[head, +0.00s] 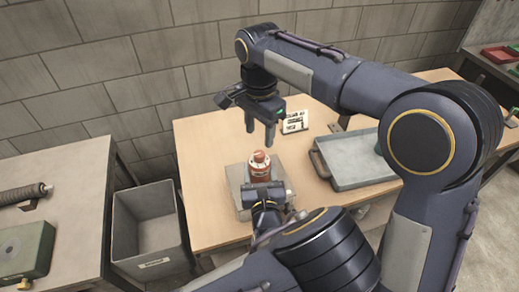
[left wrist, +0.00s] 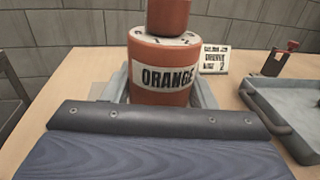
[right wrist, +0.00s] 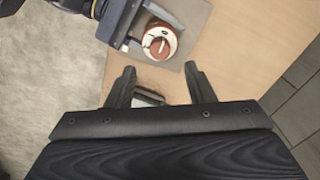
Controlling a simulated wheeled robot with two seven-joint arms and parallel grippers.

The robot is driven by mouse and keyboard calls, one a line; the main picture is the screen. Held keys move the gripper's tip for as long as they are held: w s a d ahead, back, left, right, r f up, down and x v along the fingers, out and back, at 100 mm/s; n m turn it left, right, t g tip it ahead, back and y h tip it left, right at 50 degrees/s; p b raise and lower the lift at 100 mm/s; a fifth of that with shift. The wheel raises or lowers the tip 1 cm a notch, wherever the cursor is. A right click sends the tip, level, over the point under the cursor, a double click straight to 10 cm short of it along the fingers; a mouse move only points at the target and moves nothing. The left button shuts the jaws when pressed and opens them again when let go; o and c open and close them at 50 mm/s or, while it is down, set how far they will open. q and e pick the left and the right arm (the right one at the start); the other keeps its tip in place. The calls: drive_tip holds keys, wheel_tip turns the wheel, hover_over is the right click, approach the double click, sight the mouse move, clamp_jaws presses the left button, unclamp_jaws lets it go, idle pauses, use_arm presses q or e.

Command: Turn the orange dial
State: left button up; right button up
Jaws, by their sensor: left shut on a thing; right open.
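The orange dial (head: 259,158) is a round knob on top of an orange cylinder body (left wrist: 163,75) labelled "ORANGE", standing upright on a grey base (head: 238,178). In the right wrist view the dial (right wrist: 160,43) shows a white pointer line and a pale marked ring around it. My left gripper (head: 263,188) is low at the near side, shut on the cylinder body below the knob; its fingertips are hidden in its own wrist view. My right gripper (head: 260,138) is open and empty, pointing down above and behind the dial; its two fingers show apart in its wrist view (right wrist: 160,88).
A small printed card (head: 295,121) stands behind the dial. A grey tray (head: 352,160) lies to the right on the wooden table (head: 205,150). A grey bin (head: 148,228) stands at the left, beside another table with a green box (head: 25,250). The table's left part is clear.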

sight(259, 153)
wheel_tip(259, 153, down, 7)
drive_tip(key=shift+f, duration=0.1)
idle(0.3)
drive_tip(key=c, duration=1)
